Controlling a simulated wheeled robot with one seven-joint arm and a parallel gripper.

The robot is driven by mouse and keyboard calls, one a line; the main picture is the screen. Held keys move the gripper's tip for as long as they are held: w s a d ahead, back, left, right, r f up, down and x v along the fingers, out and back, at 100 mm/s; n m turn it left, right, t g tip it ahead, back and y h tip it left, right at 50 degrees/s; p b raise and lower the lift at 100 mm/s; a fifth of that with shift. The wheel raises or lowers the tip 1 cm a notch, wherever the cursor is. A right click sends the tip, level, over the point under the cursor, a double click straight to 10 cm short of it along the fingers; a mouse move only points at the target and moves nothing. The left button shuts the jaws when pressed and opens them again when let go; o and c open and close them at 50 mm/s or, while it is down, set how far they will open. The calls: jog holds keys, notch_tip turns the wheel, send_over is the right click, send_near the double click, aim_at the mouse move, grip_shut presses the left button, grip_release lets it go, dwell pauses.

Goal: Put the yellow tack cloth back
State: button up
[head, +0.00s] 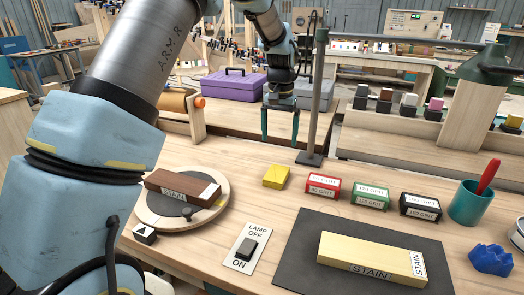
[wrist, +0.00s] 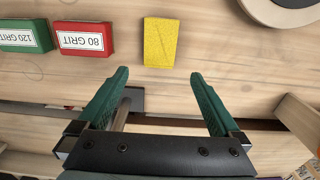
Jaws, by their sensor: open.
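The yellow tack cloth (head: 276,177) lies flat on the workbench, left of the red 80 grit block (head: 323,185). In the wrist view the yellow cloth (wrist: 161,42) shows whole and uncovered, ahead of the fingertips and between their lines. My gripper (head: 281,142) is open and empty, behind the cloth near the bench's back edge. In the wrist view its two green fingers (wrist: 156,75) are spread wide, apart from the cloth.
A turntable (head: 153,212) bears a dark stain block. A grey mat (head: 300,262) carries a pale stain block (head: 362,258). Green (head: 371,195) and black (head: 420,206) grit blocks stand right of the red one. A lamp post (head: 317,100) rises close right of my gripper. A teal cup (head: 468,204) stands farther right.

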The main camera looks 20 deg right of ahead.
jog(key=s+a+r+n, duration=0.15)
jog(key=a+n, duration=0.25)
jog(key=a, duration=1.9)
jog(key=s+a+n+t, duration=0.1)
jog(key=s+a+n, duration=0.2)
jog(key=s+a, duration=0.7)
jog(key=a+f, duration=0.1)
jog(key=a, duration=0.3)
jog(key=shift+s+a+t, duration=0.2)
jog(key=shift+a+t, duration=0.1)
